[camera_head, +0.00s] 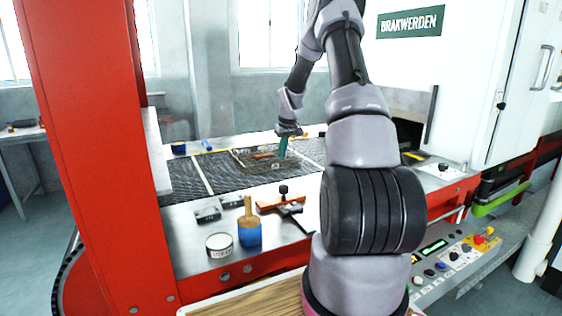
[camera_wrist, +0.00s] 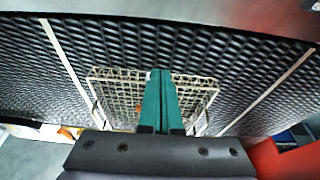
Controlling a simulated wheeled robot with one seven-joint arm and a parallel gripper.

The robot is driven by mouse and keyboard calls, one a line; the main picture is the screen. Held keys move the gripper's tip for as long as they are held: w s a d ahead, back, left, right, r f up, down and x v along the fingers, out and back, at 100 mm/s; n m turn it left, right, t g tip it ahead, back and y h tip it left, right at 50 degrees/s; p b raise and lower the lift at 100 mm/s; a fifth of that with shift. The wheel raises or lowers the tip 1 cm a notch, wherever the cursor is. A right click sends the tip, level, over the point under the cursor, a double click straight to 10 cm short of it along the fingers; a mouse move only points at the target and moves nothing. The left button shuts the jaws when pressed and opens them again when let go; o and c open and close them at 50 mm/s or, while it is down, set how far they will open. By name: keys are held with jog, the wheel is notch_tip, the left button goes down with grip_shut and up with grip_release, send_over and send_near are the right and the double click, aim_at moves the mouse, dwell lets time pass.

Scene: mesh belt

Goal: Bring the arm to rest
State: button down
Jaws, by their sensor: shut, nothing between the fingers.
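My gripper (camera_head: 283,147) has teal fingers and is out over the dark mesh belt (camera_head: 192,176), pointing down. In the wrist view its two teal fingers (camera_wrist: 161,80) lie side by side, shut with nothing between them. A wire basket (camera_head: 240,158) sits on the belt under the fingers. In the wrist view its grid (camera_wrist: 200,92) shows on both sides of them. An orange item lies in the basket in the head view. The fingers hide the middle of the basket, and I cannot tell the gap between the fingertips and the wire. My arm is stretched forward across the front ledge.
On the metal front ledge are a white labelled tub (camera_head: 219,245), a blue pot with a brush (camera_head: 249,230), dark blocks (camera_head: 207,213) and an orange-handled tool (camera_head: 279,203). A red post (camera_head: 85,150) stands left. A control panel (camera_head: 455,258) is at right, with a white machine housing behind.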

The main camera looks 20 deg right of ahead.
jog(key=shift+v, duration=0.95)
jog(key=s+a+r+m, duration=0.1)
jog(key=s+a+r, duration=0.3)
jog(key=r, duration=0.3)
jog(key=s+a+r+t, duration=0.1)
jog(key=s+a+r, duration=0.2)
jog(key=s+r, duration=0.25)
jog(key=s+a+r+m, duration=0.1)
jog(key=s+a+r, duration=0.3)
jog(key=r, duration=0.3)
jog(key=s+a+r+m+t, duration=0.1)
jog(key=s+a+r, duration=0.1)
jog(key=s, duration=0.6)
jog(key=s+a+r+t+y, duration=0.1)
jog(key=s+a, duration=0.3)
jog(key=s, duration=0.5)
jog(key=s+a+r+m, duration=0.1)
jog(key=s+a+r, duration=0.2)
jog(key=s, duration=0.5)
jog(key=shift+s+a+r+m+t+y, duration=0.2)
jog(key=shift+a+r+m+t+y, duration=0.1)
jog(key=shift+a+r+t+y, duration=0.1)
jog(key=shift+d, duration=0.15)
